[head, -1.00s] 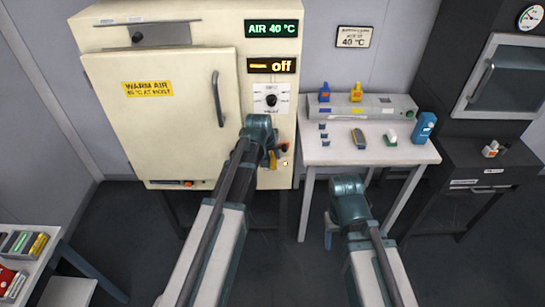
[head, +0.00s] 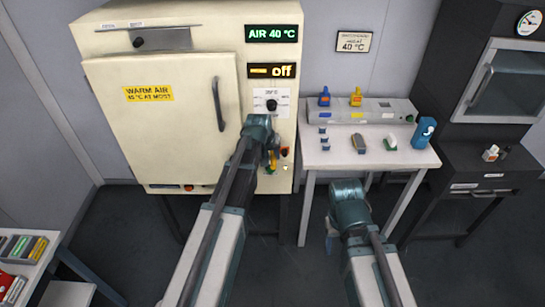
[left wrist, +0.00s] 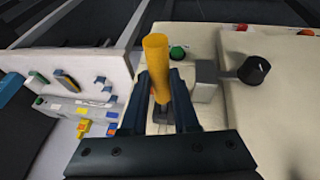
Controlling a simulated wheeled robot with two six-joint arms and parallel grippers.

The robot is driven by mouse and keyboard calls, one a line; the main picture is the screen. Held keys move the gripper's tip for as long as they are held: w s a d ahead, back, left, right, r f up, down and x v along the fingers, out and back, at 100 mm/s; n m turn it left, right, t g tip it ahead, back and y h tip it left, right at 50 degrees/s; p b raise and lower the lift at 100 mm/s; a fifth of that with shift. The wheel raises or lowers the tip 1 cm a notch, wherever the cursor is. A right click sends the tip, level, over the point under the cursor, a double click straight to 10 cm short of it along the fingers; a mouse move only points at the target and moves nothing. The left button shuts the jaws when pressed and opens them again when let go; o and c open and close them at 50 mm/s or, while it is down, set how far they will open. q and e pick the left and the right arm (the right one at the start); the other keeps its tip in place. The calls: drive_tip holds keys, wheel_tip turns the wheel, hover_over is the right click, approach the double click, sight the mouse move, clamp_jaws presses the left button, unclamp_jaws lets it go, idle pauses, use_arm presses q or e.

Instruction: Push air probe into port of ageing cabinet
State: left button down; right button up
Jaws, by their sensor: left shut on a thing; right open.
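The cream ageing cabinet (head: 190,110) stands at the back left with its door shut. My left gripper (head: 272,157) is at the lower right of its front panel, below the dial. In the left wrist view the gripper (left wrist: 168,98) is shut on the yellow-orange air probe (left wrist: 156,65), which lies between its two dark fingers. A dark grey fitting (left wrist: 163,114) shows behind the fingers; I cannot tell whether the probe is inside a port, as the fingers hide its end. My right gripper (head: 333,238) is open and empty, low in front of the white table.
The white table (head: 400,157) right of the cabinet bears a grey box (head: 345,115), small bottles and a blue container (head: 424,132). A dark oven unit (head: 480,160) stands far right. A round knob (left wrist: 254,69) and green button (left wrist: 178,53) sit near the left gripper.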

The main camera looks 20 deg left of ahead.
use_arm(q)
drive_tip(key=shift+w+a, duration=0.3)
drive_tip(key=shift+w, duration=0.7)
drive_tip(key=shift+w+a, duration=0.25)
drive_tip(key=shift+w, duration=0.7)
drive_tip(key=c, duration=0.6)
unclamp_jaws()
drive_tip(key=d+p+v, duration=0.1)
drive_tip(key=p+v, duration=1.1)
drive_tip(key=v, duration=0.1)
drive_tip(key=shift+s+a+r, duration=0.15)
drive_tip(key=shift+a+r, duration=0.2)
drive_tip(key=shift+a, duration=0.15)
drive_tip(key=s+d+f+m+g+b, duration=0.1)
drive_tip(key=s+d+f+m+b, duration=0.1)
drive_tip(key=s+d, duration=0.3)
drive_tip(key=s+d+f+m+g+y+b, duration=0.1)
drive_tip(key=s+d, duration=0.5)
drive_tip(key=s, duration=0.6)
drive_tip(key=s+d+f+m+g+y+b, duration=0.1)
drive_tip(key=s+d+f+m+g+b, duration=0.1)
drive_tip(key=s, duration=0.7)
drive_tip(key=d+f+m+g, duration=0.1)
drive_tip(key=d+f+m, duration=0.1)
drive_tip(key=d+f, duration=0.1)
drive_tip(key=shift+s+d+b, duration=0.25)
drive_tip(key=shift+d+b, duration=0.1)
drive_tip(key=shift+d, duration=0.1)
